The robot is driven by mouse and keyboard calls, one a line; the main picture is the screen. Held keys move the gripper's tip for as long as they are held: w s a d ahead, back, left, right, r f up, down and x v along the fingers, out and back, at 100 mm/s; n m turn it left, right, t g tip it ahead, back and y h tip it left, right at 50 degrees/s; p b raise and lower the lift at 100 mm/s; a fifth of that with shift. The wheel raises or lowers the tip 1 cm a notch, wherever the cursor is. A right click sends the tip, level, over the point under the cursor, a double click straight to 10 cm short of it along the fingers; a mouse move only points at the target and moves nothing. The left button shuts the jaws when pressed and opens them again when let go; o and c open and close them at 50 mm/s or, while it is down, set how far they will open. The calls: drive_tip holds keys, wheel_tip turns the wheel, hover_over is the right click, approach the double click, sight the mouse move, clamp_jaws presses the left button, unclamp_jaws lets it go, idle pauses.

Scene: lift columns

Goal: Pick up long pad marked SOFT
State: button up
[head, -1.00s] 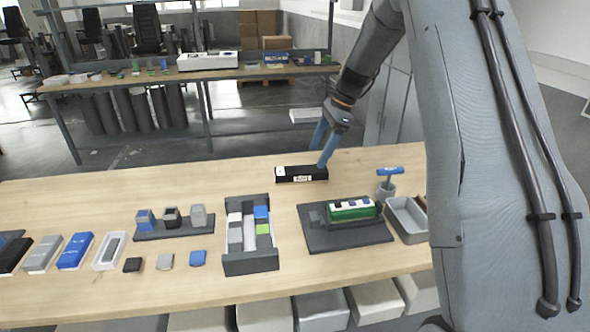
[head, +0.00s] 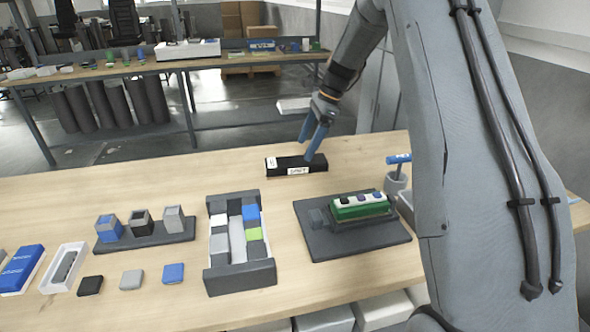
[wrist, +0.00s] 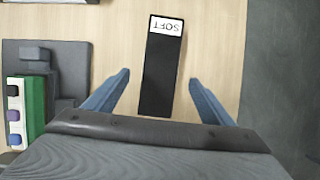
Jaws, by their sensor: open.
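The long black pad (head: 285,166) lies flat near the far edge of the wooden table in the head view. In the wrist view the pad (wrist: 160,80) runs nearly lengthwise away from me, slightly tilted. A white label at its far end reads SOFT, upside down. My gripper (head: 306,150) is open and empty, above the right half of the pad in the head view. In the wrist view its blue fingers (wrist: 160,78) stand on either side of the pad, with gaps on both sides.
A dark tray with a green block (head: 360,207) and a grey cup with a blue-handled tool (head: 396,183) stand to the right. A dark organizer with blocks (head: 240,272) and a cube stand (head: 150,236) sit nearer. The table left of the pad is clear.

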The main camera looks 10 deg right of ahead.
sight(297, 160)
drive_tip(key=p+x, duration=0.1)
drive_tip(key=x, duration=0.1)
drive_tip(key=p+x, duration=0.1)
drive_tip(key=x, duration=0.3)
drive_tip(key=shift+a+f+p, duration=0.25)
drive_tip(key=shift+a+p, duration=0.15)
drive_tip(key=shift+a, duration=0.05)
drive_tip(key=shift+a+f, duration=0.1)
drive_tip(key=shift+f, duration=0.4)
drive_tip(key=shift+w, duration=0.1)
drive_tip(key=c, duration=1.5)
drive_tip(key=shift+r, duration=0.1)
